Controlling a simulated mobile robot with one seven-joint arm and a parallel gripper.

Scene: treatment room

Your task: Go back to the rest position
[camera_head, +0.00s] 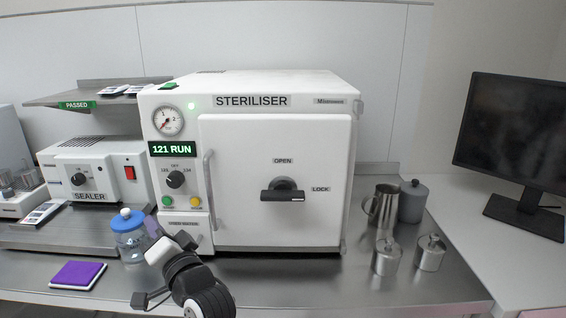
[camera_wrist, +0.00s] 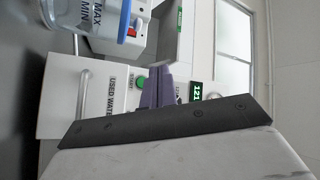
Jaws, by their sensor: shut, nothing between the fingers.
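My gripper (camera_head: 152,228) is in front of the lower left of the steriliser (camera_head: 230,90), behind or beside the blue-lidded water jar (camera_head: 130,240) as seen in the head view. Its purple fingers (camera_wrist: 157,88) are shut with nothing between them. In the wrist view they overlap the control panel near the green button (camera_wrist: 141,82); I cannot tell whether they touch it. The steriliser door (camera_head: 240,150) is closed, its black handle (camera_head: 285,194) lying horizontal towards LOCK.
A sealer (camera_head: 95,165) stands at the left under a shelf (camera_head: 75,98). A purple pad (camera_head: 78,274) lies at the front left. A metal jug (camera_head: 382,207), a grey canister (camera_head: 412,201) and two small steel pots (camera_head: 386,257) stand right of the steriliser. A monitor (camera_head: 515,140) is far right.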

